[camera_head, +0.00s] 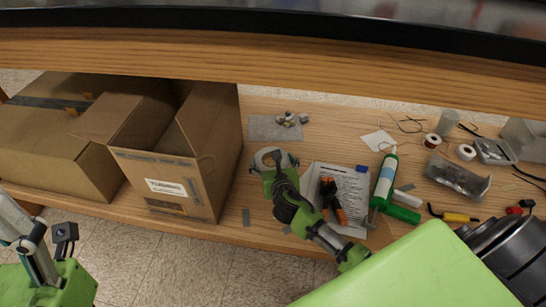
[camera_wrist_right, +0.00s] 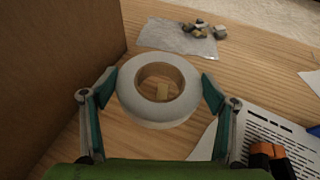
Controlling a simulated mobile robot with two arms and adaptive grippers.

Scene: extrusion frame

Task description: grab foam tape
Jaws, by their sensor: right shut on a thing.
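The foam tape (camera_wrist_right: 158,112) is a white roll with a brown cardboard core. In the right wrist view it lies between the two teal fingers of my right gripper (camera_wrist_right: 157,92), one on each side of its rim. In the head view the roll (camera_head: 262,155) is at the right gripper (camera_head: 273,162), partly covered by it. My right gripper is shut on the roll, at or just above the wooden shelf; any gap below it is not clear. Part of my left arm (camera_head: 48,283) shows at the lower left, away from the shelf; its finger state is unclear.
An open cardboard box (camera_head: 190,180) stands close left of the roll. A printed sheet (camera_head: 345,180) with an orange-black tool (camera_head: 328,190) lies to the right. A grey mat (camera_head: 268,128) with small pieces lies behind. A wooden beam (camera_head: 300,55) crosses above the shelf.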

